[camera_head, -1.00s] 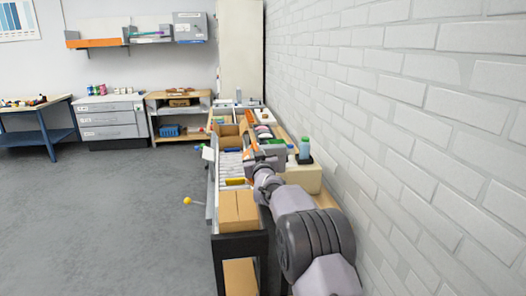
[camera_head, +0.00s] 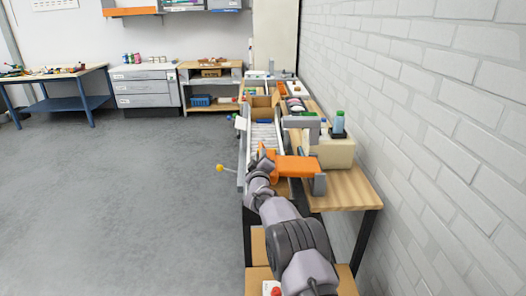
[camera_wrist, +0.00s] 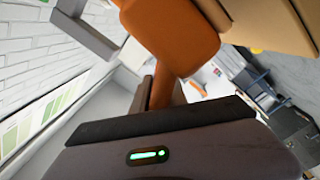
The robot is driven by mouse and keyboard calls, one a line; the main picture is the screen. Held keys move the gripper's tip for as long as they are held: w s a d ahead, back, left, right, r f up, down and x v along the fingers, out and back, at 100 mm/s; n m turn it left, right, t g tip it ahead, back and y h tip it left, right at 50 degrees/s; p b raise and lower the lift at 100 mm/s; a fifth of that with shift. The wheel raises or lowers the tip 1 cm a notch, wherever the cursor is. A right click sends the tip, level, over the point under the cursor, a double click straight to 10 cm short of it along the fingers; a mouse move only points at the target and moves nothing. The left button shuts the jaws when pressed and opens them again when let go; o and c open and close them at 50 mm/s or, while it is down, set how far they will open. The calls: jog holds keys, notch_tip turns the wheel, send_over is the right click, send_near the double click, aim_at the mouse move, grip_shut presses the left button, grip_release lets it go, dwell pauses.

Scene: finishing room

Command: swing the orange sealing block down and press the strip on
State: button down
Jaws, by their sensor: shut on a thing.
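The orange sealing block (camera_head: 297,168) lies roughly level across the right side of the roller line, its right end by a grey bracket (camera_head: 320,183). My gripper (camera_head: 267,163) is at its left end and is shut on it. In the wrist view the block (camera_wrist: 172,36) fills the upper middle, with an orange part running down between the jaws of my gripper (camera_wrist: 162,98). A grey bar (camera_wrist: 85,32) is at its upper left. I cannot make out the strip or whether the block touches anything below.
An open cardboard box (camera_head: 264,104) stands farther along the roller line (camera_head: 263,137). A yellow-knobbed lever (camera_head: 220,168) sticks out left. The left floor is clear.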

jog(key=shift+a+f, duration=0.1)
jog(key=shift+f, duration=0.5)
jog(key=shift+n, duration=0.3)
jog(key=c, duration=1.4)
grip_release()
jog(key=shift+w, duration=0.1)
jog(key=shift+s, duration=0.25)
jog(key=s+p, duration=0.4)
jog(key=s, duration=1.3)
jog(key=shift+a+f, duration=0.15)
jog(key=shift+a, duration=0.1)
